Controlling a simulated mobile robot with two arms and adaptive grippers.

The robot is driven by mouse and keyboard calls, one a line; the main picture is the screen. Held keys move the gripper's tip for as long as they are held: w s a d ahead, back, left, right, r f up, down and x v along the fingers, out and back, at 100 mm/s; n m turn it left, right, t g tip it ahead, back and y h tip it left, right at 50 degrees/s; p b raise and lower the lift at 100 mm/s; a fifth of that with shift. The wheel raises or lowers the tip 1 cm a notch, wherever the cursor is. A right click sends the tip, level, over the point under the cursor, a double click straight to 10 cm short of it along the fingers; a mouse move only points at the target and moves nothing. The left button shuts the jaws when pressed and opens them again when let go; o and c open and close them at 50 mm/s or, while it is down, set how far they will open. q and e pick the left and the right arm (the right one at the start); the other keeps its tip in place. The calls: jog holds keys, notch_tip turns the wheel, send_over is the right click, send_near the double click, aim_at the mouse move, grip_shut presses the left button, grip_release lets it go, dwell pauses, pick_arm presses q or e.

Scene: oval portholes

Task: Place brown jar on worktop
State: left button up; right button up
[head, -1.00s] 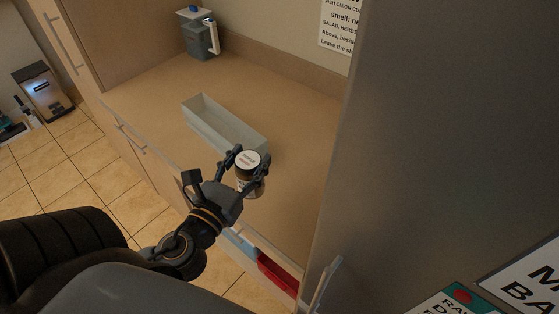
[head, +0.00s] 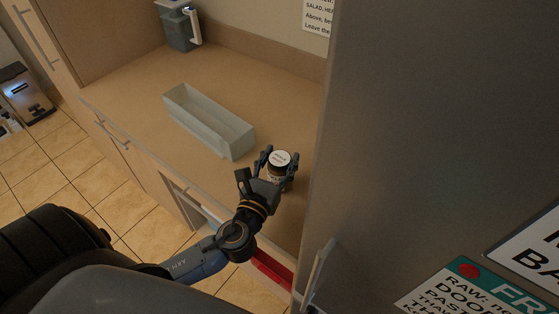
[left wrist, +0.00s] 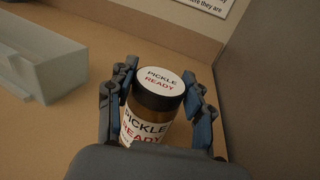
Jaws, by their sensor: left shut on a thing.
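The brown jar (head: 279,164) has a dark lid with a white round label; in the left wrist view the jar (left wrist: 150,125) reads "PICKLE READY" on its lid and side. My left gripper (head: 277,170) is shut around the jar, with one finger on each side; the fingers also show in the left wrist view (left wrist: 158,98). The jar is upright over the right part of the brown worktop (head: 225,78). Its base is hidden by the gripper, so I cannot tell if it touches the surface. My right gripper is not in view.
A long pale open tray (head: 208,122) lies on the worktop left of the jar. A grey jug (head: 180,27) stands at the back. A tall grey cabinet (head: 420,120) closes off the right side. Clear worktop lies behind the jar.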

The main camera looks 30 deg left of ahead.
pick_arm(q)
jog(key=shift+f, duration=0.2)
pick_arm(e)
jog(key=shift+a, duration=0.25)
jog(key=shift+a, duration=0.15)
pick_arm(q)
jog(key=shift+f, duration=0.15)
jog(key=o, duration=1.5)
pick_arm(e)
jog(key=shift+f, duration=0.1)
